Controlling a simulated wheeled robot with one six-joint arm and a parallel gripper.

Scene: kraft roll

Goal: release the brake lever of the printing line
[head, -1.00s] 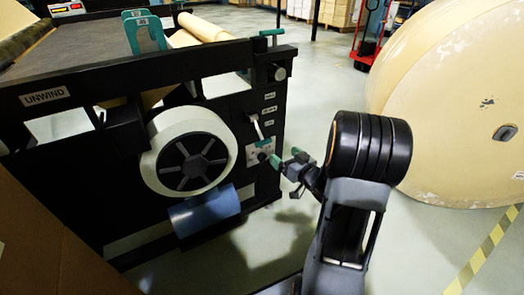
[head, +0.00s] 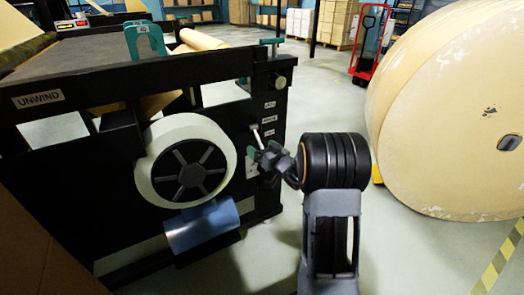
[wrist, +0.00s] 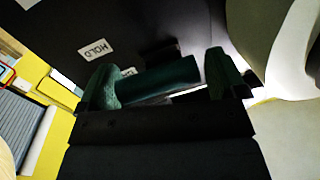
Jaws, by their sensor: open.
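The brake lever (head: 256,134) is on the black end post of the printing line's unwind stand, with its pale shaft showing in the head view. My gripper (head: 263,158) is at the lever's lower end and hides its handle there. In the wrist view a dark green handle (wrist: 158,80) lies between my two green-tipped fingers, which are open. The left fingertip is close to or overlaps the handle's end; a gap shows at the right. I cannot tell whether they touch. A HOLD label (wrist: 96,48) is on the dark panel beyond the handle.
A white roll (head: 155,160) with a black hub is left of the lever, above a blue cylinder (head: 203,228). A huge kraft roll (head: 455,110) stands at the right. A red pallet truck (head: 369,45) is behind. Open floor lies between stand and roll.

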